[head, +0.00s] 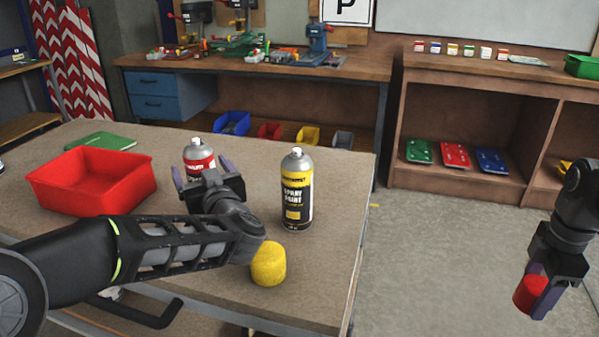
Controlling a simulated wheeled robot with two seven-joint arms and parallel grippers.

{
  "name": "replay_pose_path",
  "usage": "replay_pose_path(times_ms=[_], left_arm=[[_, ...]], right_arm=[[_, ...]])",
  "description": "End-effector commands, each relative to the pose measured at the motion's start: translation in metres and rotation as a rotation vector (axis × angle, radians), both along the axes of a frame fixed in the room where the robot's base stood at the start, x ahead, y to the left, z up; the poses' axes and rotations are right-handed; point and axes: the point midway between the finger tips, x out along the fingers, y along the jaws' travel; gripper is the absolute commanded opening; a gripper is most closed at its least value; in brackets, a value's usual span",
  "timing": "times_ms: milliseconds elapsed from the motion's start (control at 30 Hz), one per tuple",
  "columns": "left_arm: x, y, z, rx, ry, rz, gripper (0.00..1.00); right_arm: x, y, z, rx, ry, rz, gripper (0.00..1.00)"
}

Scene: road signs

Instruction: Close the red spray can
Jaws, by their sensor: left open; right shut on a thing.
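The red spray can (199,153) stands upright on the table, its silver top bare and its lower part hidden behind my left gripper. My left gripper (196,176) is open, with its fingers close to the can; I cannot tell whether they touch it. My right gripper (537,292) is shut on a red cap (529,293) at the far right, over the floor beyond the table's edge.
A yellow-and-black spray paint can (297,190) stands upright right of my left gripper. A yellow cap (268,265) rests near the table's front. A red bin (92,182) and a green book (100,141) lie on the left of the table (340,235).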

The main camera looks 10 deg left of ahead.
Motion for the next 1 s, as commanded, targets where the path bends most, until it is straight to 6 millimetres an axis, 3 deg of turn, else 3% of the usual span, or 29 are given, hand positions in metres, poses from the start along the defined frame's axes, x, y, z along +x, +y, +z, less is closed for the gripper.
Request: replay_pose_path(times_ms=[267, 867, 1000], left_arm=[[0.026, 0.021, 0.0, 0.0, 0.0, 0.001, 0.85], [0.027, 0.021, 0.0, 0.0, 0.0, 0.0, 0.85], [0.027, 0.021, 0.0, 0.0, 0.0, 0.0, 0.74]], right_arm=[[0.0, 0.0, 0.004, 0.0, 0.0, 0.0, 0.21], [0.0, 0.0, 0.003, 0.0, 0.0, 0.0, 0.21], [0.0, 0.0, 0.003, 0.0, 0.0, 0.0, 0.21]])
